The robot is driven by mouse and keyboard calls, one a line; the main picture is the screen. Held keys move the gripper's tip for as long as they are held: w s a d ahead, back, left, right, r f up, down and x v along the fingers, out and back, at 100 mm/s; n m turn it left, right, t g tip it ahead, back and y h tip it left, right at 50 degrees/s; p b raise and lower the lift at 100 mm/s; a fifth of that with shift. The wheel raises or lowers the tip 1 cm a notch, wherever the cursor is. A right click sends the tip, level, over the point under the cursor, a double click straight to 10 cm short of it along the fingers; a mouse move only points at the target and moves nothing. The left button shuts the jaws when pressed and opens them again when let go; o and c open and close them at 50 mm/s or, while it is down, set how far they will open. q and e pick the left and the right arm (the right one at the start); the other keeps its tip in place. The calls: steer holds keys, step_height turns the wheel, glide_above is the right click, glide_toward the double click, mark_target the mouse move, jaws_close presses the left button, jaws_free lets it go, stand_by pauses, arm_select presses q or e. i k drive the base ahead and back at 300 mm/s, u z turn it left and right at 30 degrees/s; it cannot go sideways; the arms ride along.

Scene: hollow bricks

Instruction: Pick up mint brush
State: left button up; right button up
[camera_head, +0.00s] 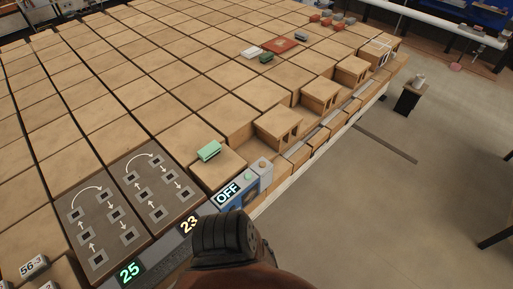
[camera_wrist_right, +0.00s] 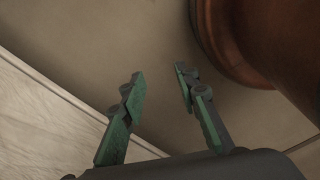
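The mint brush (camera_head: 209,151), a small mint-green block shape, lies on top of a tan hollow brick (camera_head: 215,172) near the front edge of the brick field in the head view. Nothing touches it from above. My right gripper (camera_wrist_right: 159,72) shows in the right wrist view with its two green-and-dark fingers apart and nothing between them. The mint brush is not in that view, and the gripper's distance from it cannot be told. My left gripper is in neither view.
A blue-grey box (camera_head: 240,189) reading OFF stands just right of the mint brush. Dark panels with arrows (camera_head: 103,220) lie to its left. A dark green brush (camera_head: 266,57) and a white one (camera_head: 251,52) lie farther back. Open floor (camera_head: 400,210) is at right.

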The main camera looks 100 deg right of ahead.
mark_target(207, 152)
steer(key=z, duration=2.15)
